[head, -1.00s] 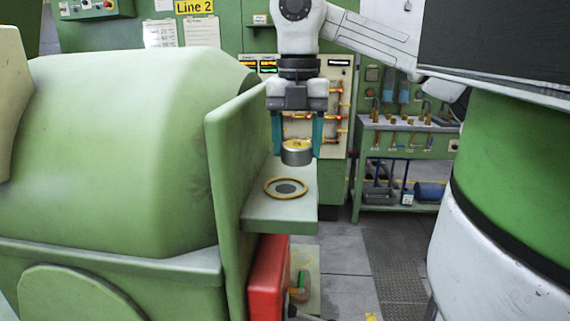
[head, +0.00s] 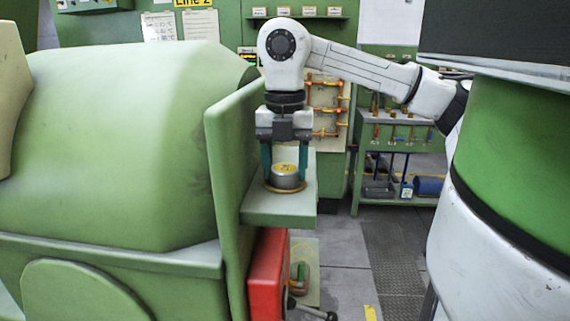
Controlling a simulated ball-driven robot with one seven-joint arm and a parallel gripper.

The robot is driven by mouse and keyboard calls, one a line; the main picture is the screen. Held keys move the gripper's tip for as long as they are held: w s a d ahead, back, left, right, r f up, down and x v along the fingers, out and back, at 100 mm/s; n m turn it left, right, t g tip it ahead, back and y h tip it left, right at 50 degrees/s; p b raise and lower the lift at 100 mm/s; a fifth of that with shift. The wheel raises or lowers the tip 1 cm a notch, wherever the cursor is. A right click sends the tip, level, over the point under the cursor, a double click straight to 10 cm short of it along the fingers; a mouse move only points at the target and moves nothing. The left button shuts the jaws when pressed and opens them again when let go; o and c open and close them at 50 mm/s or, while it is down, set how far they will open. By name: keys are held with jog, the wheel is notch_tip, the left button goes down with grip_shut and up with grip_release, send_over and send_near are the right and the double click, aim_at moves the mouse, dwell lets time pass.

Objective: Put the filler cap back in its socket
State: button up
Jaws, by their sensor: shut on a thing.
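The filler cap (head: 285,181) is a short grey metal cylinder with a yellow mark on top. It stands upright at the brass-ringed socket (head: 268,187) on a green ledge (head: 280,212). The cap covers most of the ring, and only part of the rim shows around its base. I cannot tell how deep it sits in the socket. My gripper (head: 285,178) points straight down, its two teal fingers shut on the cap from the left and right sides.
A tall green upright plate (head: 228,170) rises just left of the ledge, beside a big rounded green housing (head: 120,150). A red box (head: 268,272) is below the ledge. A green workbench with tools (head: 400,150) stands behind. The floor to the right is open.

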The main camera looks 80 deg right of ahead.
aim_at(285, 167)
jog(key=o, duration=1.2)
jog(key=shift+o, duration=0.2)
jog(key=shift+r, duration=0.1)
notch_tip(285, 167, up, 12)
jog(key=shift+r, duration=0.1)
